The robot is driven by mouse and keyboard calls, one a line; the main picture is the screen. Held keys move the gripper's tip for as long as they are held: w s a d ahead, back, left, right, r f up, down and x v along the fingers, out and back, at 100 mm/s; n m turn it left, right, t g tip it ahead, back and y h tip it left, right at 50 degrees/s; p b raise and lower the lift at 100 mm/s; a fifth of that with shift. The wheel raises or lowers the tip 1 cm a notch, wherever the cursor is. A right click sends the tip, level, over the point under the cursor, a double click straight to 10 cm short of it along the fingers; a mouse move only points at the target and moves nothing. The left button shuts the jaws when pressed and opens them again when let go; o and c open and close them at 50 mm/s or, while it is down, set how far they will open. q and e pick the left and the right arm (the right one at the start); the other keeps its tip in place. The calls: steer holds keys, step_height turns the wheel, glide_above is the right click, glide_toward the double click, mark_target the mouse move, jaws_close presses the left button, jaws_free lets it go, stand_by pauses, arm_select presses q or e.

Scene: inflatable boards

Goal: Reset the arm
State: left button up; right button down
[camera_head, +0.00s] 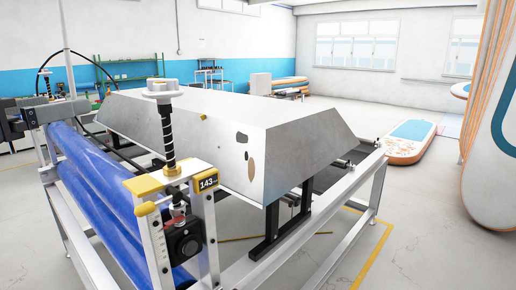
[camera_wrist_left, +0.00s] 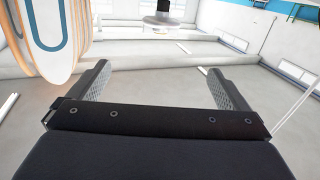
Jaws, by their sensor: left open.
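My left gripper (camera_wrist_left: 158,88) shows in the left wrist view with its two dark, ridged fingers spread wide apart. It is open, with nothing between the fingers but pale floor behind. In the head view a dark part that looks like my left gripper (camera_head: 20,118) shows at the far left edge, close to the end of the machine with the blue rollers (camera_head: 105,205). My right gripper is in neither view.
A grey metal housing (camera_head: 185,130) covers the machine. A post with a white knob (camera_head: 162,90) and a "143" label (camera_head: 207,183) stands at the front. An orange-edged board (camera_head: 408,140) lies at right; tall boards (camera_head: 495,130) stand beside it.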

arm_select(q)
steer(key=s+d+f+n+g+y, duration=0.1)
steer(key=d+f+g, duration=0.1)
steer(key=f, duration=0.7)
steer(key=d+f+n+g, duration=0.2)
steer(key=d+f, duration=0.1)
steer(key=f, duration=0.6)
steer(key=s+d+f+n+g, duration=0.1)
steer(key=s+f, duration=0.3)
steer(key=f, duration=0.4)
steer(key=s+d+f+n+g+y, duration=0.1)
steer(key=s+d+f+g, duration=0.1)
steer(key=f, duration=0.7)
steer(key=s+d+f+n+g+y, duration=0.1)
steer(key=s+d+f+g, duration=0.1)
steer(key=s+f, duration=0.5)
steer(key=shift+d+f+g, duration=0.2)
steer(key=shift+f+g, duration=0.5)
steer(key=shift+g, duration=0.2)
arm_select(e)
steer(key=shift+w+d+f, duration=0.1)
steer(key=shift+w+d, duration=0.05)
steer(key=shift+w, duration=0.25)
